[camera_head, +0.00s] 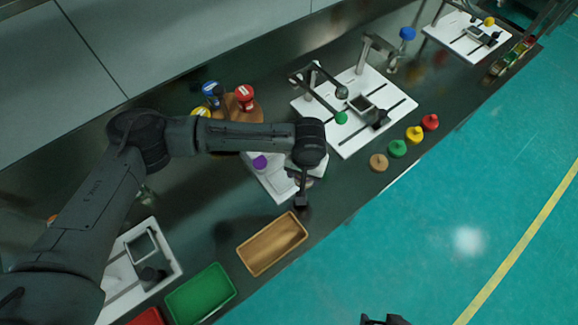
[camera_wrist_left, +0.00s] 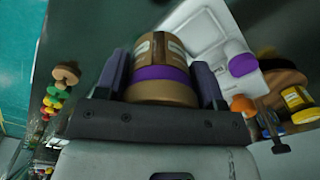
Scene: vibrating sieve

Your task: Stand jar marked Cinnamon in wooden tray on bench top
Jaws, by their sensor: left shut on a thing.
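My left gripper (camera_head: 302,200) is over the bench, just up and right of the wooden tray (camera_head: 272,243), which looks empty. In the left wrist view the left gripper (camera_wrist_left: 165,90) is shut on a brown jar (camera_wrist_left: 160,92) with a purple band, held between both fingers. The label on the jar is too blurred to read. In the head view the jar is mostly hidden by the gripper. A dark shape at the bottom edge, apparently my right gripper (camera_head: 385,320), is cut off, so its jaws cannot be judged.
A green tray (camera_head: 200,294) lies left of the wooden tray. A white tray (camera_head: 275,185) with a purple lid (camera_head: 260,162) is behind the gripper. A round wooden stand (camera_head: 245,108) holds capped jars. Several coloured knobs (camera_head: 397,148) line the bench edge at right.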

